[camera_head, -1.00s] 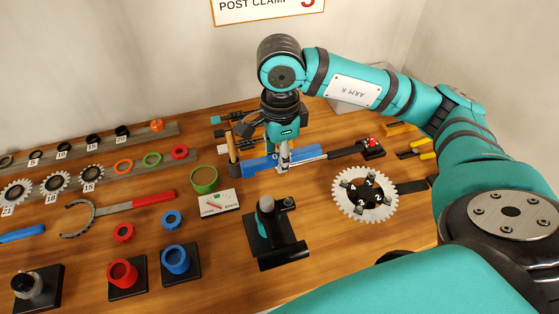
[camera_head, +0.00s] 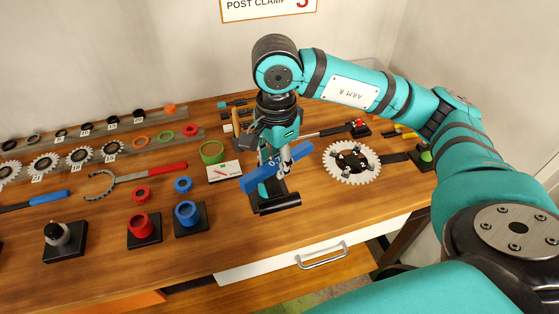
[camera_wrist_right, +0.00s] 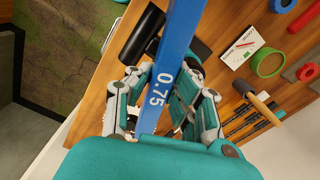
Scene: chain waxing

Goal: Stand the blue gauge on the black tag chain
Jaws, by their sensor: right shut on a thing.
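My right gripper (camera_head: 284,163) is shut on the blue gauge (camera_head: 255,180), a long flat bar held slantwise above the bench. Several short dark strips (camera_wrist_right: 240,122) lie behind the gripper in the wrist view. I cannot tell which, if any, is the black tag chain. My left gripper is out of view.
A white toothed chainring (camera_head: 336,170) lies right of the gripper. A green ring (camera_head: 212,153) and a white card (camera_head: 224,172) lie to its left. Red (camera_head: 141,227) and blue (camera_head: 187,213) cups stand front left. A drawer handle (camera_head: 322,257) is at the bench front.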

